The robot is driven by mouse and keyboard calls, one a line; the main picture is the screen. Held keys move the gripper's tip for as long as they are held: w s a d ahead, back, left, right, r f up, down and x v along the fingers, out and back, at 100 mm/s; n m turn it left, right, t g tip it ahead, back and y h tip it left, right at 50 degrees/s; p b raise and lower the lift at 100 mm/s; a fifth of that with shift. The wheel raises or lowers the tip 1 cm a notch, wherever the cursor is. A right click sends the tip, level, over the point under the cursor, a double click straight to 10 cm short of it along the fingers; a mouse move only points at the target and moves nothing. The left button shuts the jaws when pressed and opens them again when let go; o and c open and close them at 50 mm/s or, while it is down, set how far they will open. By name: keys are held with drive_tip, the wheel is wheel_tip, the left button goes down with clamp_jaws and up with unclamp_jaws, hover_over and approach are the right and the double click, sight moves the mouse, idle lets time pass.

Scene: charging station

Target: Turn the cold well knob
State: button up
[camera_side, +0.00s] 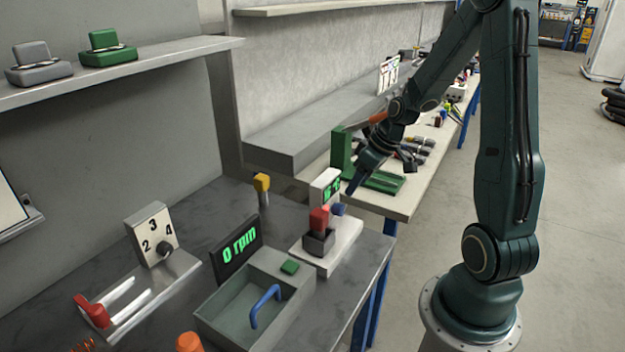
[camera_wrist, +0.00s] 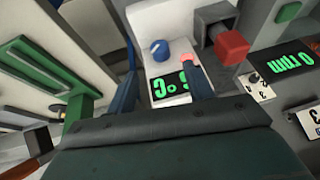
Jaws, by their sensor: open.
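The cold well is a white unit (camera_side: 345,242) on the grey bench, with a green-lit display (camera_side: 331,190) and a dark square well (camera_side: 318,243) holding a red block (camera_side: 319,219). Its round blue knob (camera_side: 338,209) sits beside the display and also shows in the wrist view (camera_wrist: 159,50) with a white mark. My gripper (camera_side: 352,186) is just above and slightly right of the knob in the side view. In the wrist view its two dark blue fingers (camera_wrist: 161,62) are apart, with the knob and display visible between them. Contact with the knob cannot be seen.
A sink-like basin (camera_side: 225,318) with a blue handle and a "0 rpm" display (camera_side: 236,250) stand left of the cold well. A numbered dial panel (camera_side: 152,235) is farther left. A green fixture (camera_side: 372,180) stands behind my gripper. A yellow-topped post (camera_side: 262,186) is nearby.

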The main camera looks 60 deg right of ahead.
sight(338, 209)
drive_tip(key=shift+x, duration=4.35)
drive_tip(key=c, duration=1)
